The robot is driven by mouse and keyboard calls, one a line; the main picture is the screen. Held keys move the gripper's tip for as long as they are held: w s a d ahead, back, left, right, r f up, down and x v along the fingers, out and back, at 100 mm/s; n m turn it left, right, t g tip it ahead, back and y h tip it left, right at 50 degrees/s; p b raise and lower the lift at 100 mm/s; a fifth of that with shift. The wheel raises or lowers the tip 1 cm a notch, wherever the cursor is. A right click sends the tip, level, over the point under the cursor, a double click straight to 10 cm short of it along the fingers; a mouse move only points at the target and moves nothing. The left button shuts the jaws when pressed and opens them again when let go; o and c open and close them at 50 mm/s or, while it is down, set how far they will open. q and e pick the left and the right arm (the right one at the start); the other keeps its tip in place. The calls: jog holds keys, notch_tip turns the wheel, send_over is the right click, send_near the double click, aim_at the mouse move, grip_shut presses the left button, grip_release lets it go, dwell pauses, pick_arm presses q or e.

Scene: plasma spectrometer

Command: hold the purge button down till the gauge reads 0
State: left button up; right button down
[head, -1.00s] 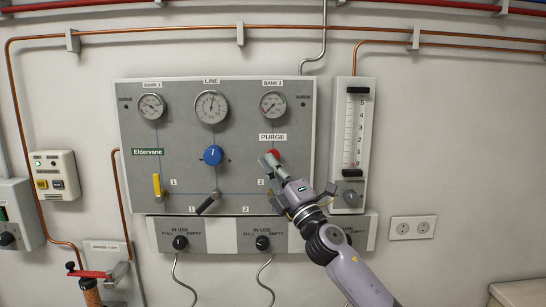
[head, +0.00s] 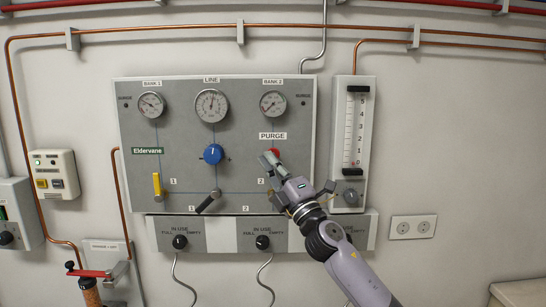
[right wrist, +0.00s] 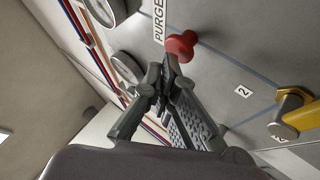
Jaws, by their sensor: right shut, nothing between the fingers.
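The red purge button (head: 275,152) sits under the PURGE label on the grey panel (head: 135,120), partly hidden by my right gripper (head: 267,158). In the right wrist view the red button (right wrist: 181,46) stands out from the panel, just beyond the tips of my right gripper (right wrist: 170,68). The gripper is shut and empty. I cannot tell whether its tips touch the button or whether it is pressed in. The panel has three round gauges: BANK 1 (head: 151,105), LINE (head: 211,105), with its needle near upright, and BANK 2 (head: 273,104). Their figures are too small to read. My left gripper is out of view.
A blue knob (head: 213,154), a yellow lever (head: 157,185) and a black-handled lever (head: 205,204) stand out from the panel. A flow tube (head: 355,125) with a scale is at the right. Another yellow handle (right wrist: 298,108) is near my right gripper.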

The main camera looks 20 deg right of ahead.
jog(key=shift+w+d+b, duration=0.2)
jog(key=shift+w+b, duration=0.2)
jog(key=shift+w, duration=0.1)
dwell(0.8)
dwell(3.1)
jog(key=shift+s+a+p, duration=0.25)
jog(key=shift+s+p, duration=0.3)
jog(key=shift+s, duration=0.3)
jog(key=s+p, duration=0.1)
jog(key=s, duration=0.1)
jog(key=s+a+p, duration=0.1)
jog(key=s, duration=0.1)
jog(key=shift+s+a+f, duration=0.1)
jog(key=shift+s+a, duration=0.1)
jog(key=shift+s, duration=0.2)
